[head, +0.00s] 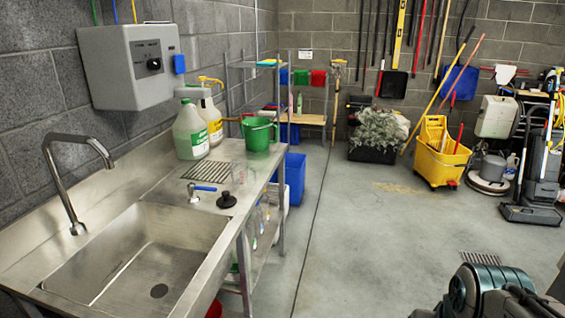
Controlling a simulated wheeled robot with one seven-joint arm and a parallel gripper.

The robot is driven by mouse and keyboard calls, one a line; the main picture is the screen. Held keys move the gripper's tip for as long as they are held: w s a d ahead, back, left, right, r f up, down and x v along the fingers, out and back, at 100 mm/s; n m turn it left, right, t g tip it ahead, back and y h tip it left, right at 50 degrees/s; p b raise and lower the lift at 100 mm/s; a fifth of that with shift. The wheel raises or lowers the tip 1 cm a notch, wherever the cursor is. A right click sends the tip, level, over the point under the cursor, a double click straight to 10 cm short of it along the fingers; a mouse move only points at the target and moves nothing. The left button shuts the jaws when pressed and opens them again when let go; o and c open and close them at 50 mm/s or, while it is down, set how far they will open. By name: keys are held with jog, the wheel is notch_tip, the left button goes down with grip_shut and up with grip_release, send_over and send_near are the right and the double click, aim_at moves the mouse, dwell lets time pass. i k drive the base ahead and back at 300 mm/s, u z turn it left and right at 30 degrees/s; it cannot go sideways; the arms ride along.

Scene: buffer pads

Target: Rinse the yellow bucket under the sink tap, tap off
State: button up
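The yellow bucket (442,165) stands upright on the floor at the back right, with a yellow wringer on top and a red handle by it. Its inside is mostly hidden. The steel sink (190,228) is at the front left, and its basin looks empty apart from a dark drain. The curved tap (75,165) rises from the sink's back ledge and reaches over the basin. No water shows from its spout. A blue lever (204,188) lies or is mounted on the counter beside the basin; I cannot tell which. My gripper is not in view.
A green bucket (257,133) and jugs (190,132) stand on the counter behind the sink. The floor (380,240) between is clear.

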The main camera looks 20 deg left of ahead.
aim_at(192, 188)
jog(key=z, duration=0.1)
jog(key=i, duration=1.5)
jog(key=u, duration=0.7)
jog(key=i, duration=1.05)
jog(key=u, duration=1.6)
jog(key=i, duration=0.5)
jog(key=u, duration=0.45)
